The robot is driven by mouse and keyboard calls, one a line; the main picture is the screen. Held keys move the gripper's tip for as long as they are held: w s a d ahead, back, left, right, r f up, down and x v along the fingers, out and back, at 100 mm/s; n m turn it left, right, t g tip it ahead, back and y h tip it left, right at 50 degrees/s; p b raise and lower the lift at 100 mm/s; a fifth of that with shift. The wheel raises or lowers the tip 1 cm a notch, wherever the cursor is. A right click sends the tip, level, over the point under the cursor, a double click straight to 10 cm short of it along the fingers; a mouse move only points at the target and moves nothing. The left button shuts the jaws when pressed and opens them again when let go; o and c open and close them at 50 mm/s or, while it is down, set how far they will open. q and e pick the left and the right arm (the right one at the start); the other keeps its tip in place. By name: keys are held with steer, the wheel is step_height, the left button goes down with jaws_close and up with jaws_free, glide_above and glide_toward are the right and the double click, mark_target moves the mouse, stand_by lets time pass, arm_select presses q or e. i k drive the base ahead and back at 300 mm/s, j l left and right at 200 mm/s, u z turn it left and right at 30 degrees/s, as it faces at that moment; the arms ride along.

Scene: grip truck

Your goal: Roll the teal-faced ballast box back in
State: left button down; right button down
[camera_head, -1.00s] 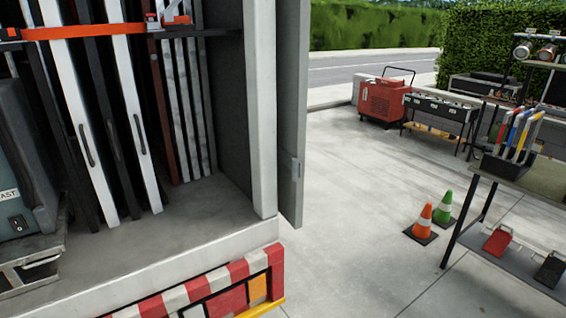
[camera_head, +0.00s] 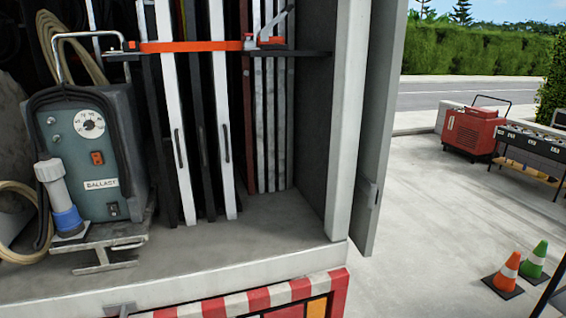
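The teal-faced ballast box (camera_head: 78,140) stands upright at the left of the truck bed. Its face carries a dial, an orange switch and a BALLAST label, and a tubular handle rises over its top. It sits on a grey metal sled or tray (camera_head: 127,228) with a bar handle at the front, close to the bed's front edge. A plug with a blue collar (camera_head: 66,215) stands at its lower left, by a black cable. Neither of my grippers is in view.
Upright panels (camera_head: 215,110) stand right of the box behind an orange strap (camera_head: 190,46). The truck's open door (camera_head: 380,130) is at the right. Bare bed floor (camera_head: 265,215) lies before the panels. Outside are a red generator (camera_head: 472,132) and orange (camera_head: 506,272) and green (camera_head: 536,260) cones.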

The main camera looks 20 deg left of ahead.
mark_target(54, 117)
steer(key=u, duration=1.8)
